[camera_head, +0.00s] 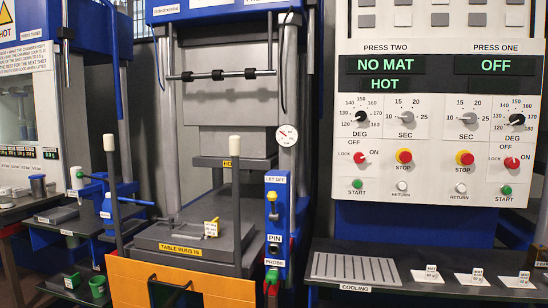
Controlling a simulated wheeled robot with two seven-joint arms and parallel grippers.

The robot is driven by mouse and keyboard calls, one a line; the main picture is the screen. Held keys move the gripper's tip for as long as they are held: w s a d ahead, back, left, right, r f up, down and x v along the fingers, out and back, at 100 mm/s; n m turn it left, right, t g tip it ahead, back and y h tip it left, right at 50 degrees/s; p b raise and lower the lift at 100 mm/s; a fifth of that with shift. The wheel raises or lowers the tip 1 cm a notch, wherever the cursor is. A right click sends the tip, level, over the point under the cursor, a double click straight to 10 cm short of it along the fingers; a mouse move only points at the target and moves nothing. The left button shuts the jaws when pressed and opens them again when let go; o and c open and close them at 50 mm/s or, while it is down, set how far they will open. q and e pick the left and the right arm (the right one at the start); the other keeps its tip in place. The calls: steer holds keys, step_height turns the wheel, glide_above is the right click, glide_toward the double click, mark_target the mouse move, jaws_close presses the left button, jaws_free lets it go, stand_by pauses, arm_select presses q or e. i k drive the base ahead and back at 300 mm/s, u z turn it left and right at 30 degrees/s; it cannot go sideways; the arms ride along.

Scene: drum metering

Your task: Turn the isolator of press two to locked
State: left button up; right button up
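The isolator of press two (361,143) is a red rotary knob on the white control panel (430,115), in the left column under PRESS TWO. Labels LOCK, OFF and ON stand around it. Its white pointer mark is too small for me to tell its setting surely. The press two display (383,66) above reads NO MAT, with HOT below. A similar red isolator of press one (511,162) sits at the right, and its display (495,66) reads OFF. Neither of my grippers shows in this view.
Beside the press two isolator are a red and yellow stop button (404,156) and a green start button (357,183). A dark shelf (400,255) juts out below the panel with a cooling rack (355,268) and tags. A blue press (205,240) stands left.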

mark_target(358, 158)
steer(key=u, duration=0.45)
steer(key=i, duration=0.9)
steer(key=z, duration=0.55)
steer(key=i, duration=0.55)
steer(key=z, duration=0.55)
